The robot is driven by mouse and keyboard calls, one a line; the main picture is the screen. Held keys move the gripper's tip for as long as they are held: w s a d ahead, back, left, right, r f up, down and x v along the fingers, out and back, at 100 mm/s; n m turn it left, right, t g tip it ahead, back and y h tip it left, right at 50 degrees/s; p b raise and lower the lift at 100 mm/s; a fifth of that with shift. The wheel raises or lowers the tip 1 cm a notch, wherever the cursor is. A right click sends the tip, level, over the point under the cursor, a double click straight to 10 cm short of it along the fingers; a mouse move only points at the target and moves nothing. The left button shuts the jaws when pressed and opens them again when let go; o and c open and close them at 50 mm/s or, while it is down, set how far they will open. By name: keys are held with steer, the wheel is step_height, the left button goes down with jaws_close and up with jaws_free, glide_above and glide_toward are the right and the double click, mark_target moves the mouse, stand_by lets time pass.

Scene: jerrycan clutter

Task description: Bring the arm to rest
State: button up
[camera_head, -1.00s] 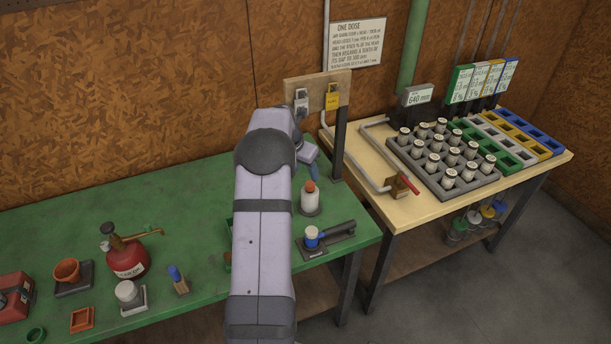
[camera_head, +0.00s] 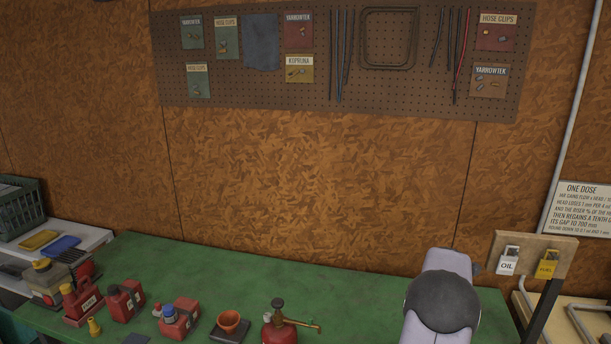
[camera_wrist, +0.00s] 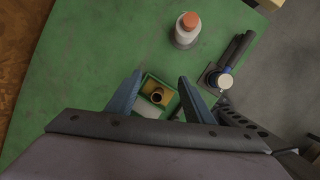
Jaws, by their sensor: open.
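My arm shows at the lower right of the head view, in front of the green bench (camera_head: 255,277); the gripper itself is hidden there. In the wrist view my gripper (camera_wrist: 160,90) points down over the green bench top. Its two blue-grey fingers are spread apart with nothing held between them. Below the gap, a green tray (camera_wrist: 148,82) holds a small round dark-topped item (camera_wrist: 157,96) on a yellowish bottom. I cannot tell how far above it the fingers are.
A white bottle with an orange cap (camera_wrist: 187,30) and a blue-and-white item on a dark stand (camera_wrist: 222,80) stand beyond the fingers. Red cans (camera_head: 124,300), a terracotta pot (camera_head: 229,321) and a red oil can (camera_head: 279,328) line the bench front. A lock board (camera_head: 530,254) stands right of my arm.

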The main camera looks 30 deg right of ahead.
steer(key=w+a+r+m+t+y, duration=0.1)
steer(key=w+a+m, duration=0.25)
steer(key=a, duration=1.05)
steer(key=w+a+r+m+y, duration=0.1)
steer(key=w+a+m, duration=0.3)
steer(key=a, duration=1)
steer(key=s+a+f+m+y, duration=0.1)
steer(key=s+a+m, duration=0.2)
steer(key=a, duration=0.8)
steer(key=s+a+f+m+g, duration=0.1)
steer(key=s+a+m, duration=0.2)
steer(key=s+a, duration=0.5)
steer(key=a, duration=0.3)
steer(key=shift+s+y, duration=0.2)
steer(key=shift+y, duration=0.2)
steer(key=shift+w, duration=0.1)
